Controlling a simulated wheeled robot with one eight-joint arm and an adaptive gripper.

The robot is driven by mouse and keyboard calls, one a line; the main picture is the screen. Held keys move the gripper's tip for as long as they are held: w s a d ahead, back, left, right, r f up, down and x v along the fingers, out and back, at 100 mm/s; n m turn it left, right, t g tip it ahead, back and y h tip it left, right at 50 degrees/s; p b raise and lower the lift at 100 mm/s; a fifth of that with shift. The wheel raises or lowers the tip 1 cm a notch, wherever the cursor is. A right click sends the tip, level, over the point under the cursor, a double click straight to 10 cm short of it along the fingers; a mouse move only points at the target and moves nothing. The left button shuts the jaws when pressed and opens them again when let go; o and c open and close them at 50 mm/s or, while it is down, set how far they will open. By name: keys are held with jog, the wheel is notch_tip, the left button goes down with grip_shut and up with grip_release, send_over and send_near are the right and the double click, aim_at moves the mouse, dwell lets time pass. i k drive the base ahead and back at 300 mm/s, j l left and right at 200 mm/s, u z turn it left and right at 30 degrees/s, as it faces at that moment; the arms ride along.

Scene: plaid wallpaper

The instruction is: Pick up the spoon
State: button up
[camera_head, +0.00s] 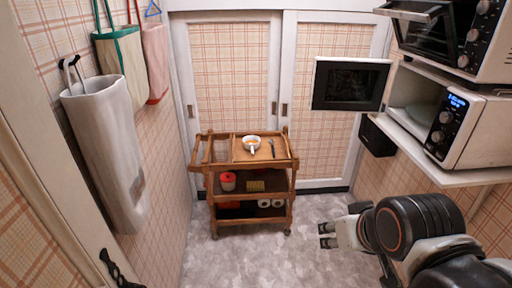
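A thin dark utensil (272,148), which looks like the spoon, lies on the top of the wooden cart (222,157). It is too small to tell its exact shape. A white bowl or cup (251,140) with orange-brown contents stands just left of it, with a pale handle-like part toward me. My gripper (325,235) is at the lower right, in front of the cart and to its right, well apart from the utensil. Its two dark fingertips show a gap between them, with nothing held.
An open microwave (470,130) with its door (350,84) swung out is at the right, above a white shelf (440,175). The cart's lower shelf holds a red-and-white container (228,181). Bags hang on the left wall. The grey floor (290,260) before the cart is clear.

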aim_at(271, 142)
jog(key=i+j, duration=0.15)
jog(key=i, duration=0.4)
jog(key=i+j, duration=0.15)
jog(key=i, duration=0.45)
jog(key=i+j, duration=0.2)
jog(key=i, duration=0.35)
jog(key=i+j, duration=0.15)
jog(key=j, duration=0.15)
jog(key=i+j, duration=0.1)
jog(key=j, duration=0.2)
jog(key=i+z, duration=0.05)
